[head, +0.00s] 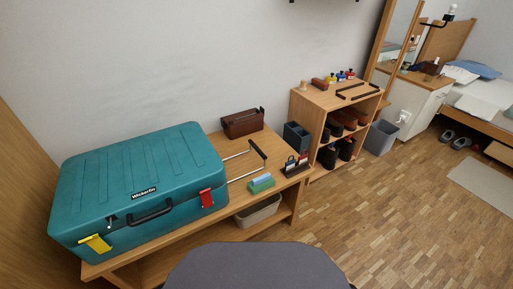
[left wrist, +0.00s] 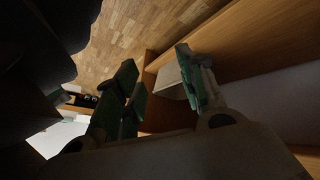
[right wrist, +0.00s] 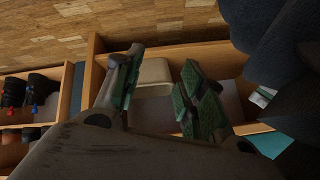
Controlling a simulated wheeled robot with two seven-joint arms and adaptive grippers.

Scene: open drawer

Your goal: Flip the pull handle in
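A teal hard case (head: 140,185) lies on the wooden bench at the left of the head view. Its pull handle (head: 258,150), two metal rods joined by a black grip, extends from the case's right side over the bench top. A black carry handle (head: 150,216) is on the front, between a yellow latch (head: 96,243) and a red latch (head: 206,198). Neither gripper shows in the head view. My left gripper (left wrist: 155,75) is open and empty in its wrist view. My right gripper (right wrist: 162,70) is open and empty in its wrist view. Neither wrist view clearly shows the pull handle.
The bench (head: 180,243) also bears a brown box (head: 242,124), green and blue blocks (head: 262,183) and a small black rack (head: 296,168). A pale bin (head: 258,212) sits underneath. A shelf unit (head: 312,100) stands to the right. The floor at right is largely clear.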

